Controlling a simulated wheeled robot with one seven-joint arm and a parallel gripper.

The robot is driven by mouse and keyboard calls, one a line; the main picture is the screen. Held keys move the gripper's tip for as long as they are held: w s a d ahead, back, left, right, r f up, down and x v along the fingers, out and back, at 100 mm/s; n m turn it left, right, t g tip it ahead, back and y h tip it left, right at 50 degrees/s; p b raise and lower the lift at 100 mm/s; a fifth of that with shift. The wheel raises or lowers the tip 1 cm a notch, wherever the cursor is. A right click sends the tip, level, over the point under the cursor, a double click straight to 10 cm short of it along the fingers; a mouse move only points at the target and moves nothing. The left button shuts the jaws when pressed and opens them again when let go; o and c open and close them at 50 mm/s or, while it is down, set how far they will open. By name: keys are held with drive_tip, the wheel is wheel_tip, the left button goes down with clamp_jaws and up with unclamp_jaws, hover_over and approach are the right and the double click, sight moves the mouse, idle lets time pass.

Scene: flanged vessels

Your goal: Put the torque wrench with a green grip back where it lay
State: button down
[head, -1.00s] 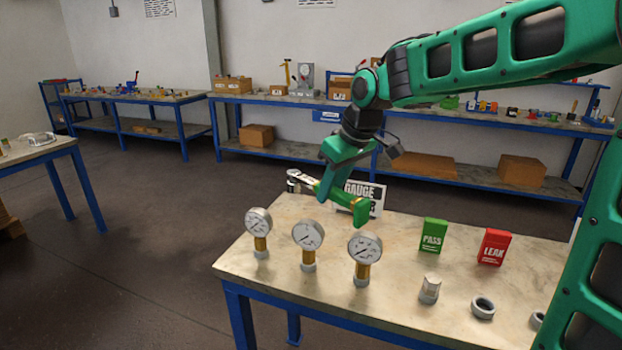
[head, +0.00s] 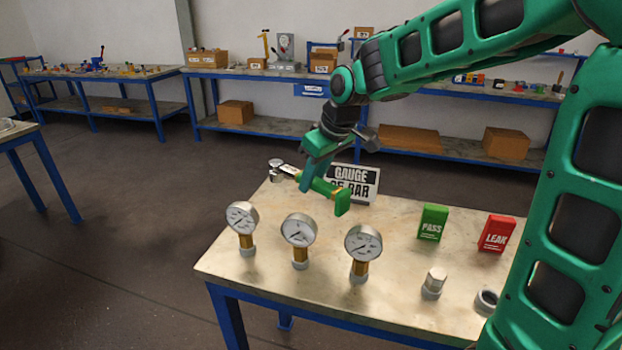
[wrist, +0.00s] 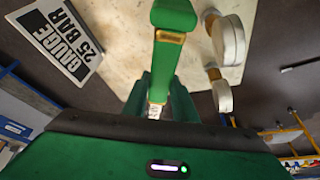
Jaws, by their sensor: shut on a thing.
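The torque wrench with a green grip (head: 326,188) is held in my gripper (head: 306,182) above the back left part of the gauge table (head: 400,275). Its metal head points to the back left and its green end to the front right. In the wrist view the green grip (wrist: 172,40) rises from between the fingers, with a brass band near its end. My gripper is shut on the wrench. The wrench appears clear of the tabletop, though its exact height is hard to tell. Part of the wrench is hidden by the fingers.
Three pressure gauges (head: 299,231) stand along the table's front left. A "GAUGE" sign (head: 355,183) stands just behind the wrench. A green PASS block (head: 432,222), a red LEAK block (head: 496,233) and a metal fitting (head: 433,283) are to the right. The middle tabletop is clear.

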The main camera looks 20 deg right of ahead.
sight(330, 185)
drive_tip(key=shift+f, duration=5.9)
drive_tip(key=c, duration=1.4)
unclamp_jaws()
drive_tip(key=shift+o, duration=0.2)
drive_tip(key=v, duration=1)
drive_tip(key=shift+s+d+r, duration=0.15)
drive_tip(key=shift+d+r, duration=0.05)
drive_tip(key=shift+r, duration=0.1)
drive_tip(key=s+d+m+g+h, duration=0.15)
drive_tip(key=s+d+m, duration=0.35)
drive_tip(key=s+d, duration=0.65)
drive_tip(key=s+d+f+m+g, duration=0.1)
drive_tip(key=s+d+m, duration=0.2)
drive_tip(key=s, duration=0.6)
drive_tip(key=s+d+f+m+g, duration=0.1)
drive_tip(key=s+d+m, duration=0.3)
drive_tip(key=s, duration=0.5)
drive_tip(key=shift+f+m, duration=0.3)
drive_tip(key=shift+f, duration=0.35)
